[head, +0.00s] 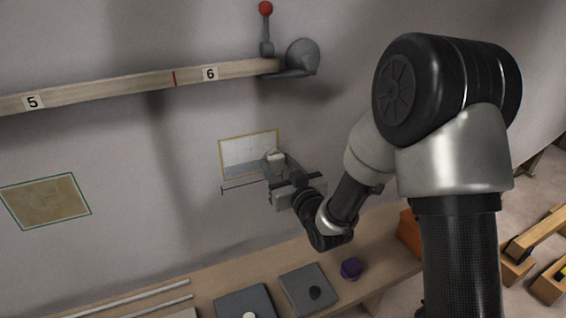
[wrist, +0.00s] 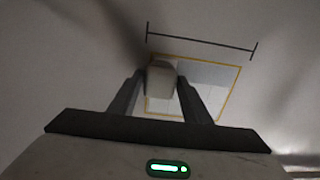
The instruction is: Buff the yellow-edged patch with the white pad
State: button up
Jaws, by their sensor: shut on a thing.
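The yellow-edged patch (head: 235,150) is on the grey wall, pale and greyish inside with uneven shading. It also shows in the wrist view (wrist: 215,76). My gripper (head: 277,165) is shut on the white pad (head: 275,156), at the right part of the patch in the head view. In the wrist view the pad (wrist: 161,80) sits between the two fingers (wrist: 158,90) and overlaps the patch's edge. The pad and fingers hide part of the patch. I cannot tell whether the pad touches the surface.
A black bracket line (head: 245,186) runs below the patch. A green-edged brown patch (head: 45,200) is at left. A wooden rail (head: 130,87) with numbers and a red-knobbed lever (head: 266,28) are above. The bench below holds dark plates (head: 300,282), a purple object (head: 351,268) and rods.

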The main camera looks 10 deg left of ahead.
jog(key=shift+s+a+r, duration=0.1)
jog(key=shift+s+a, duration=1.05)
jog(key=shift+a, duration=0.75)
jog(key=shift+s+a+f, duration=0.1)
jog(key=shift+s+a, duration=1.1)
jog(key=shift+a, duration=0.7)
jog(key=shift+s+a+r, duration=0.1)
jog(key=shift+s+a, duration=1.05)
jog(key=shift+a, duration=0.75)
jog(key=shift+o, duration=1.4)
jog(key=shift+c, duration=1.4)
jog(key=shift+d, duration=0.1)
jog(key=shift+s+d, duration=0.25)
jog(key=shift+s, duration=0.25)
jog(key=shift+v, duration=2.55)
